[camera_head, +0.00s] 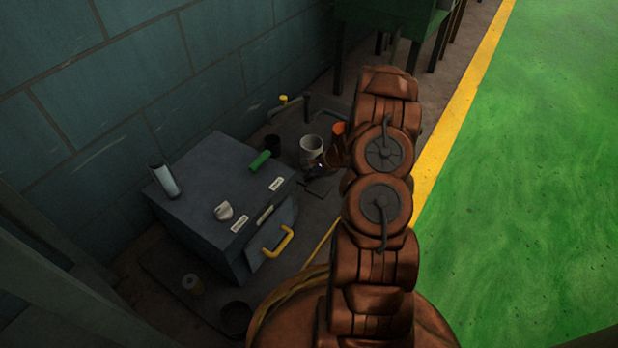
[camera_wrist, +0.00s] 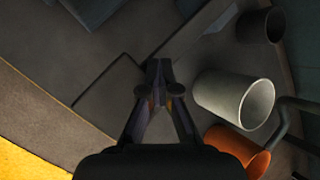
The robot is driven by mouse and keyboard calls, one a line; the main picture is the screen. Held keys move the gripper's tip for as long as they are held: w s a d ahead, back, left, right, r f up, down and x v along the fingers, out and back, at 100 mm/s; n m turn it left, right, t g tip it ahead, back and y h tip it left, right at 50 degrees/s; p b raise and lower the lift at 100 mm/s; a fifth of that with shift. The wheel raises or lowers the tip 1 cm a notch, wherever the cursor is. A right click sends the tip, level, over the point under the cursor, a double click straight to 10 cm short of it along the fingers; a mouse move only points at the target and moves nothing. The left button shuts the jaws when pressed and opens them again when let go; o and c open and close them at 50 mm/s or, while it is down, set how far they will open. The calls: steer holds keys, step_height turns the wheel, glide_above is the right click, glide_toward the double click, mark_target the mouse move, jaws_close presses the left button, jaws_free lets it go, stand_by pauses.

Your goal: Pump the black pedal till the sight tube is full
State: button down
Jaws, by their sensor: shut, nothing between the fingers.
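The sight tube (camera_head: 165,181) is a pale upright cylinder with a dark cap, on the back left corner of a grey cabinet; its fill level is too small to read. A flat dark plate (camera_wrist: 108,98), which looks like the black pedal, lies low beside the cabinet; in the head view my arm and gripper partly hide it. My gripper (camera_wrist: 160,68) is shut and empty, pointing down over the plate's right edge. I cannot tell whether the fingertips touch it. In the head view the gripper is a small dark shape left of my arm.
The grey cabinet (camera_head: 205,185) carries a green handle (camera_head: 260,161), a pale knob (camera_head: 224,211) and a yellow drawer handle (camera_head: 278,243). Close right of my gripper in the wrist view stand a white cup (camera_wrist: 232,97) and an orange cup (camera_wrist: 238,150). Green floor (camera_head: 540,180) is clear.

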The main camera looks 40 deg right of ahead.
mark_target(312, 182)
steer(key=shift+s+d+f+b, duration=0.15)
steer(key=shift+f+b, duration=0.25)
steer(key=shift+f, duration=0.4)
steer(key=shift+s+a+f+b, duration=0.15)
steer(key=shift+f+b, duration=0.25)
steer(key=shift+f, duration=0.4)
stand_by(1.6)
steer(key=shift+r, duration=0.1)
steer(key=shift+w+a+r+p, duration=0.1)
steer(key=shift+w+r+p, duration=0.1)
steer(key=shift+r+p, duration=0.75)
steer(key=shift+w+r+p, duration=0.25)
steer(key=shift+r+p, duration=0.55)
steer(key=shift+r, duration=0.3)
steer(key=shift+w+a+r+p, duration=0.1)
steer(key=shift+w+r+p, duration=0.1)
steer(key=shift+r+p, duration=0.75)
steer(key=shift+d+r, duration=0.1)
steer(key=shift+r, duration=0.05)
steer(key=shift+f, duration=0.25)
steer(key=shift+s+f, duration=0.1)
steer(key=shift+f, duration=0.15)
